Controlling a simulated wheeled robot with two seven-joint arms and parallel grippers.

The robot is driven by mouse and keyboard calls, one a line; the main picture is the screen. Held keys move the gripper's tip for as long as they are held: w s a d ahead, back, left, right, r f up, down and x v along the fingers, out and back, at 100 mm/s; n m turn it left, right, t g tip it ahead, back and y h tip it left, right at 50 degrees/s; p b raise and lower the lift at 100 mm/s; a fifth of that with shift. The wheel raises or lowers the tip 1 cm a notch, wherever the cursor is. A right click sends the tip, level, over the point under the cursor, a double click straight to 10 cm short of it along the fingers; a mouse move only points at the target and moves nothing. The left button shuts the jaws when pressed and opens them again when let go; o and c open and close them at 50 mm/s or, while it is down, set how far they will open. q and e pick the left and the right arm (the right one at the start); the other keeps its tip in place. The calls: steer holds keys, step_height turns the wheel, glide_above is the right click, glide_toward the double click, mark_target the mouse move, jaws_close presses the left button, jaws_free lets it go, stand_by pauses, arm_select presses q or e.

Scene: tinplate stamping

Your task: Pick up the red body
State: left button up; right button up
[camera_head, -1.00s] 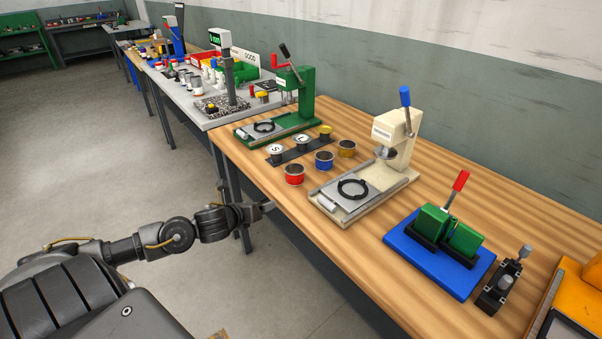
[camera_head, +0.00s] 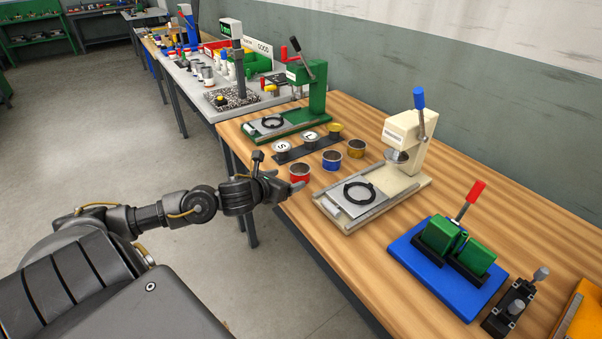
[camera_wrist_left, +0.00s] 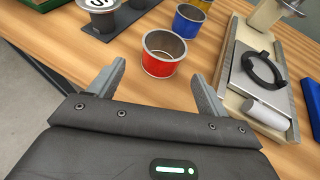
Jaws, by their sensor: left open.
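The red body (camera_head: 299,174) is an open, empty cup with a red band and a bare metal rim, upright on the wooden table near its left edge. In the left wrist view the red body (camera_wrist_left: 160,62) lies just ahead of the fingertips, roughly between their lines. My left gripper (camera_head: 282,176) is open and empty, close to the red body; in the head view it partly covers the cup's lower side. Its two fingers spread apart in the left wrist view (camera_wrist_left: 157,78). My right gripper is not in view.
A blue cup (camera_head: 331,160) and a yellow cup (camera_head: 356,148) stand beyond the red one. A dark strip (camera_head: 292,153) with lidded pieces lies behind it. A cream press (camera_head: 380,180) stands to the right, a green press (camera_head: 300,110) behind.

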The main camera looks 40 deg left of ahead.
mark_target(294, 175)
arm_select(q)
steer(key=shift+w+f, duration=0.2)
steer(key=shift+w, duration=0.5)
steer(key=shift+w+f, duration=0.15)
steer(key=shift+w, duration=0.2)
steer(key=shift+w+p, duration=0.3)
steer(key=p+x, duration=0.1)
steer(key=x, duration=0.2)
steer(key=shift+w, duration=0.4)
steer(key=shift+w+f, duration=0.25)
steer(key=shift+w, duration=0.1)
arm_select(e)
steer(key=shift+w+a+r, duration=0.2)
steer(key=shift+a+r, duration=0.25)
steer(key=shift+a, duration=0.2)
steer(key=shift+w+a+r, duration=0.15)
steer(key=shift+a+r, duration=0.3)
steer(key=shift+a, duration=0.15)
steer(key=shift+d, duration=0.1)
